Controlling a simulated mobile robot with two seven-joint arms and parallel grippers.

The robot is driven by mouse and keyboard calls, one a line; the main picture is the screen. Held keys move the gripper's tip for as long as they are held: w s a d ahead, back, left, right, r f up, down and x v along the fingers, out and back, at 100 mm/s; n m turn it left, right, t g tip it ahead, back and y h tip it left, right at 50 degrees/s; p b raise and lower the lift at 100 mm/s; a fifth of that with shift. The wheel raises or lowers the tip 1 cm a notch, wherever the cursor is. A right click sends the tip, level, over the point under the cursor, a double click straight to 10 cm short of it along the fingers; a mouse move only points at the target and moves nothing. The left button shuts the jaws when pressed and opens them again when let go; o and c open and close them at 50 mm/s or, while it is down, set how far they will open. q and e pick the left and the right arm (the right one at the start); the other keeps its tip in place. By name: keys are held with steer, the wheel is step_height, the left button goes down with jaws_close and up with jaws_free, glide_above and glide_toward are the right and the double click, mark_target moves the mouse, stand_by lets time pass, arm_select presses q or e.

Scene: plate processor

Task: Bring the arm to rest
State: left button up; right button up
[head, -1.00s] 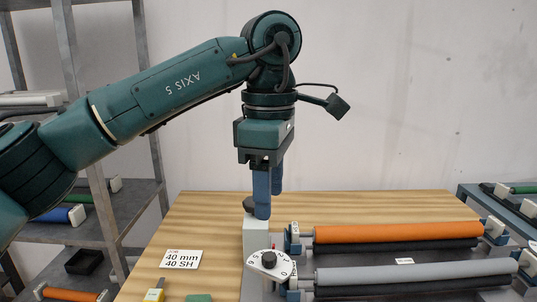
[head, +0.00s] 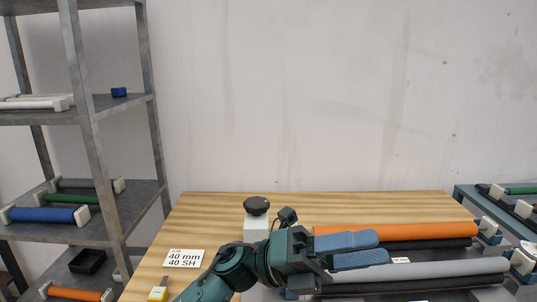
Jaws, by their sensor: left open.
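My left arm comes in low at the bottom middle of the head view. Its left gripper (head: 362,250) points right, with two blue fingers apart and nothing between them. The gripper is in front of the left part of the plate processor, over the ends of the orange roller (head: 430,231) and the grey roller (head: 430,271). I cannot tell whether it touches them. A white post with a black knob (head: 257,206) stands behind the arm. The dial seen before is hidden by the arm. My right gripper is not in view.
A wooden table (head: 215,217) bears a "40 mm 40 SH" card (head: 184,258) and a yellow block (head: 158,294). A grey shelf rack (head: 140,185) at left holds blue (head: 45,215), green and orange rollers. Another bench (head: 466,196) with rollers stands at right.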

arm_select(q)
steer(key=w+a+f+n+t+y, duration=0.25)
steer(key=a+f+n+t, duration=0.3)
steer(key=n+t, duration=0.4)
steer(key=w+a+f+n+t+y+p, duration=0.15)
steer(key=a+f+n+t+y, duration=0.4)
steer(key=n, duration=0.65)
steer(key=w+a+f+n+t+y+b, duration=0.1)
steer(key=w+a+f+n+t, duration=0.2)
steer(key=f+n+t, duration=0.55)
steer(key=s+a+f+n+g+y, duration=0.3)
steer(key=s+a+f+n, duration=0.3)
steer(key=f, duration=0.3)
steer(key=s+a+f+n+g+y+p, duration=0.1)
steer(key=s+a+f+n+g+y, duration=0.2)
steer(key=s+a+f+n+y, duration=0.3)
steer(key=s+f+n, duration=0.1)
steer(key=s+f, duration=0.2)
steer(key=f, duration=0.1)
steer(key=shift+f, duration=0.15)
